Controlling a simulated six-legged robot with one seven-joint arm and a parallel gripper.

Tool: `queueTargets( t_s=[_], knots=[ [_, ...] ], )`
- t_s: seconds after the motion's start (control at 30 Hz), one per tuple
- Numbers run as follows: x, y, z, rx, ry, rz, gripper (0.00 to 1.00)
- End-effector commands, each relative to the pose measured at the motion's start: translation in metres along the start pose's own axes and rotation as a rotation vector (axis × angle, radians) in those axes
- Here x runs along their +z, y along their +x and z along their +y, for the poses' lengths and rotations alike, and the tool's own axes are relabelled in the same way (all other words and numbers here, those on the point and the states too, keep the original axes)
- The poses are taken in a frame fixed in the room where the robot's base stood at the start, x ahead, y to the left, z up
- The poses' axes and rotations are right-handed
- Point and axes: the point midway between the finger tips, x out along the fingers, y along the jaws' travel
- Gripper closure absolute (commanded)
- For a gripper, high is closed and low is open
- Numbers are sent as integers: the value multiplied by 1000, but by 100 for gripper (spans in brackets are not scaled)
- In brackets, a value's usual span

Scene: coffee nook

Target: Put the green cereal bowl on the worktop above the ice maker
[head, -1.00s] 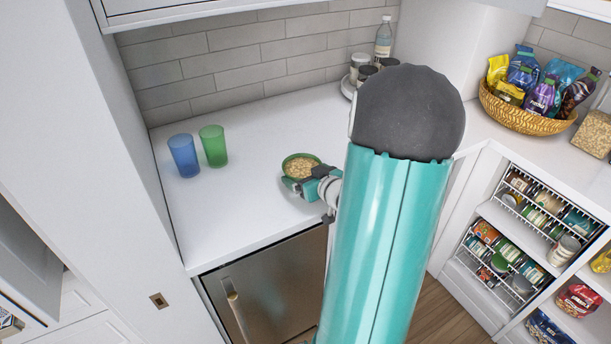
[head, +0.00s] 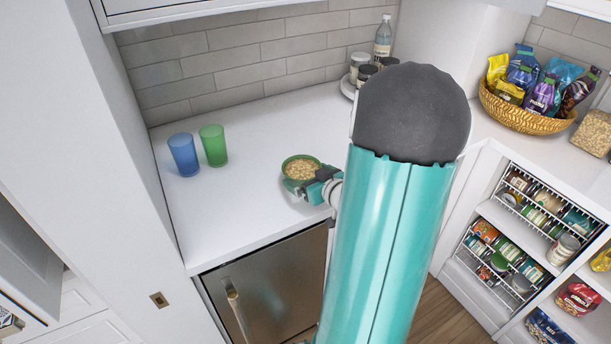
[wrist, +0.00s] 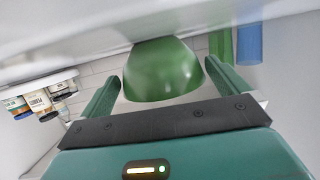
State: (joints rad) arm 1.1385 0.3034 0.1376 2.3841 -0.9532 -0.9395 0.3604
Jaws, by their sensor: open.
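The green cereal bowl (head: 288,175), filled with pale cereal, is on the white worktop (head: 235,213) above the steel-fronted ice maker (head: 268,290). It looks upright. The wrist view is upside down; there the bowl (wrist: 163,72) meets the white surface with its foot. My gripper (head: 300,186) is at the bowl's near right side. In the wrist view its fingers (wrist: 165,85) are open, one on each side of the bowl, with gaps visible beside it. My arm hides part of the worktop to the right.
A blue cup (head: 184,155) and a green cup (head: 213,146) stand to the left of the bowl. Jars and a bottle (head: 383,38) stand on a round tray at the back. A snack basket (head: 524,121) is far right. The worktop between cups and bowl is clear.

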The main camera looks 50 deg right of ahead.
Motion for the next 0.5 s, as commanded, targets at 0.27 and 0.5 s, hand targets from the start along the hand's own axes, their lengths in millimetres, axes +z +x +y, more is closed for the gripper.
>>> queueTargets(
  t_s=[0.27,0.5],
  knots=[
    [-1,-62,1,4,-2,2,0],
    [-1,-97,0,2,0,2,0]
  ],
)
